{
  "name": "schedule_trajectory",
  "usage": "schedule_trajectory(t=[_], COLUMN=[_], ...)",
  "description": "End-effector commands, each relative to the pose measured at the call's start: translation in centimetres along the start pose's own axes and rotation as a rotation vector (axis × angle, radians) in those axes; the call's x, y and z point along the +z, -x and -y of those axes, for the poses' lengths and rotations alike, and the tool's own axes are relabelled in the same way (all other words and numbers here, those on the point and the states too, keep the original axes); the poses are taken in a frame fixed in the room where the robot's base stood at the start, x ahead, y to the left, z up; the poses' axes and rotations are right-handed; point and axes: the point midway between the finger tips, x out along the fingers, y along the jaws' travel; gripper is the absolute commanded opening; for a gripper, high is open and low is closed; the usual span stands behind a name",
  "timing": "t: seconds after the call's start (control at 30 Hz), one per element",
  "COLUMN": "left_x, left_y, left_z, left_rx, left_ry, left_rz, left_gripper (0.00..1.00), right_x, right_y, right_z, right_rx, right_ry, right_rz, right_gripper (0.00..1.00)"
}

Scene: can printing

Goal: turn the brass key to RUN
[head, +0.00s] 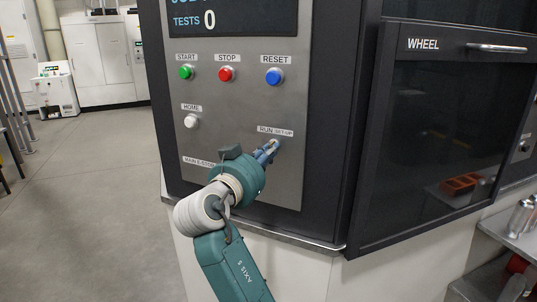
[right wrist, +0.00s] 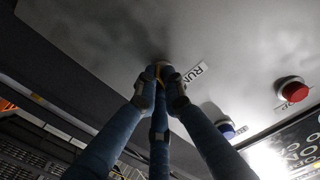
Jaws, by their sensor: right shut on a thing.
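The brass key (head: 275,142) sits in the grey control panel (head: 235,115), just under the RUN and SET-UP labels. Only a little brass shows in the head view. In the right wrist view a bit of the key (right wrist: 160,70) shows between the fingertips, beside the RUN label (right wrist: 196,73). My right gripper (head: 269,149) is shut on the key, its blue-grey fingers close to the panel face. It also shows in the right wrist view (right wrist: 158,90). The fingers hide most of the key, so I cannot tell which way it points. My left gripper is not in view.
Above the key are a green START button (head: 186,72), a red STOP button (head: 226,74) and a blue RESET button (head: 274,76). A white HOME button (head: 191,121) is at left. The dark WHEEL door (head: 440,130) stands to the right. Open floor lies left.

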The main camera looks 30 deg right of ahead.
Motion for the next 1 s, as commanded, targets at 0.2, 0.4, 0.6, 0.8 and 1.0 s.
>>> schedule_trajectory(t=[0.2,0.4,0.6,0.8,1.0], left_x=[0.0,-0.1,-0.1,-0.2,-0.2], left_y=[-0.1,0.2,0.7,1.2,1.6], left_z=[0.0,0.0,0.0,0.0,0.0], left_rx=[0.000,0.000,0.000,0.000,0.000], left_ry=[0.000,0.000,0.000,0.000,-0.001], left_rz=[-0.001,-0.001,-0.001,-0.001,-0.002], left_gripper=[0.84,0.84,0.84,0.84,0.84], right_x=[0.1,-0.1,-0.2,-0.2,-0.2], right_y=[0.1,0.0,0.0,0.0,0.0], right_z=[0.0,0.0,0.0,0.0,0.0], right_rx=[0.000,-0.001,-0.001,0.000,-0.001], right_ry=[0.202,0.391,0.561,0.692,0.772], right_rz=[0.004,0.004,0.003,0.003,0.003], right_gripper=[0.00,0.00,0.00,0.00,0.00])
